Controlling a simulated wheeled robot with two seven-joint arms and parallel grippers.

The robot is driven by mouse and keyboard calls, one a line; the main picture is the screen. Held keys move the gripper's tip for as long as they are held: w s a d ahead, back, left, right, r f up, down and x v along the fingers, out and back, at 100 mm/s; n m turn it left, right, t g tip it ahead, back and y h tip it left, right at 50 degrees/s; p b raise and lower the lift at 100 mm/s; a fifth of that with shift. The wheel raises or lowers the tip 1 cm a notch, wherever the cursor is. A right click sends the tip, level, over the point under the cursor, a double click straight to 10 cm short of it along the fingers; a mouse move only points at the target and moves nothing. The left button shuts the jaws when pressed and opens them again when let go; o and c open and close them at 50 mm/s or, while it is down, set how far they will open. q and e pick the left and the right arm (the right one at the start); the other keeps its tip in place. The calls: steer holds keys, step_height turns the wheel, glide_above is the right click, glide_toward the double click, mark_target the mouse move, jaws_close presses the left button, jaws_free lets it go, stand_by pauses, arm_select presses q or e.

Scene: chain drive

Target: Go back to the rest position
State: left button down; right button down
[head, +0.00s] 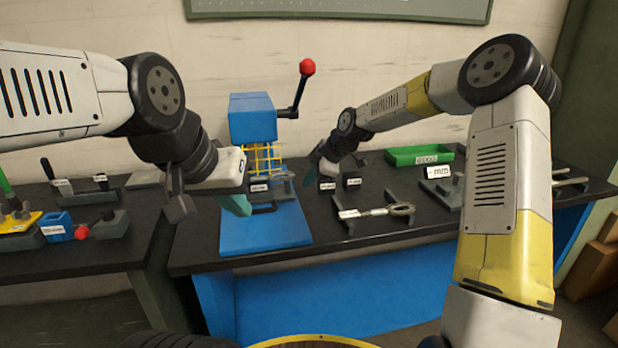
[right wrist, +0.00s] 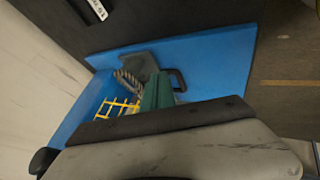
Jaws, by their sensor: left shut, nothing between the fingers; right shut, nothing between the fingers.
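The press has a lever with a red knob (head: 307,67) and a yellow guard (head: 264,158). A labelled holder with a tool (head: 376,211), a green tray (head: 419,156) and grey blocks stand to the right. A left bench (head: 70,258) holds several tools. The black bench front is mostly clear.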

steer(key=s+d+r+m+t+h, duration=0.1)
steer(key=s+d+r+m, duration=0.4)
steer(key=s, duration=0.4)
steer(key=s+d+r+m+h, duration=0.2)
steer(key=s+d+r+m, duration=0.3)
steer(key=s, duration=0.4)
steer(key=s+d+r+m+t+h, duration=0.1)
steer(key=s+d+r+m, duration=0.4)
steer(key=s, duration=0.4)
steer(key=s+d+m, duration=0.3)
steer(key=s+m, duration=0.1)
steer(key=s, duration=0.5)
steer(key=shift+s+d+f, duration=0.2)
steer(key=shift+s+d, duration=0.1)
steer(key=shift+d, duration=0.1)
